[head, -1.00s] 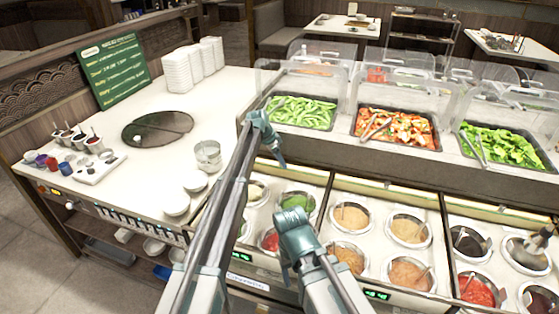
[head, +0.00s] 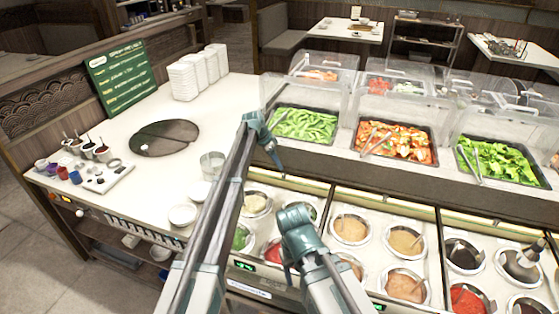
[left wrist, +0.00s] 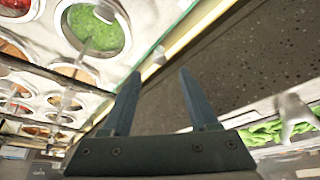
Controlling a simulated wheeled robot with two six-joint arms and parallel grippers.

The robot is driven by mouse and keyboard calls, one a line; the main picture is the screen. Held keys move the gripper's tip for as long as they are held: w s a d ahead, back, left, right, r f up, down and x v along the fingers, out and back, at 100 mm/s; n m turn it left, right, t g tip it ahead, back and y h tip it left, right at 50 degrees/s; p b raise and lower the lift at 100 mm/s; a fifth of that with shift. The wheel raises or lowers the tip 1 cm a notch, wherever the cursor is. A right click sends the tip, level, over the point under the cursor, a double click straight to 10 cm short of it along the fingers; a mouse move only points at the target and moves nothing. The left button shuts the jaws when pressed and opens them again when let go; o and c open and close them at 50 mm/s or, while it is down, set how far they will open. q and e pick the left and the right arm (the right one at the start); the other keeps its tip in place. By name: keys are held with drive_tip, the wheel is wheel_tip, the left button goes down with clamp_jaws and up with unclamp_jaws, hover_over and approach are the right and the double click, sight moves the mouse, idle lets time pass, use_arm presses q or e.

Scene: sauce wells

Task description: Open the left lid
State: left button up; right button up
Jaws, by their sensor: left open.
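The left clear lid (head: 290,92) stands over the tray of green vegetables (head: 304,124) at the left of the raised food bar. It looks closed, but its clear edges are hard to make out. My left gripper (head: 274,157) is open and empty, pointing down in front of that tray and its ledge, apart from the lid. In the left wrist view its two fingers (left wrist: 157,100) are apart over the dark ledge; some green vegetables show at the right edge. My right gripper (head: 290,272) hangs over the sauce wells; its fingertips are unclear.
More clear lids (head: 390,92) cover the trays to the right. Several sauce wells (head: 352,229) lie below the ledge. White bowls (head: 183,215), a clear container (head: 212,165) and stacked white dishes (head: 186,81) stand on the left counter (head: 225,110), which has bare room.

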use_arm(q)
drive_tip(key=p+v, duration=0.4)
drive_tip(key=v, duration=0.2)
use_arm(e)
wheel_tip(320, 180, up, 6)
drive_tip(key=shift+f, duration=0.2)
use_arm(q)
drive_tip(key=s+a+f+n+y+b, duration=0.1)
drive_tip(key=s+n, duration=0.2)
drive_tip(key=s, duration=1.2)
drive_tip(key=s+a+f+n+g+y+b, duration=0.1)
drive_tip(key=s+f+n+y, duration=0.1)
drive_tip(key=s, duration=1.4)
drive_tip(key=s+a+f+n+g+y+b, duration=0.1)
drive_tip(key=s+n, duration=0.3)
drive_tip(key=s, duration=1.2)
drive_tip(key=shift+a+f+y+b, duration=0.3)
drive_tip(key=shift+a+f+y, duration=0.05)
drive_tip(key=shift+f+y, duration=0.4)
use_arm(e)
wheel_tip(320, 180, down, 4)
drive_tip(key=shift+f, duration=0.1)
use_arm(q)
drive_tip(key=shift+s, duration=0.1)
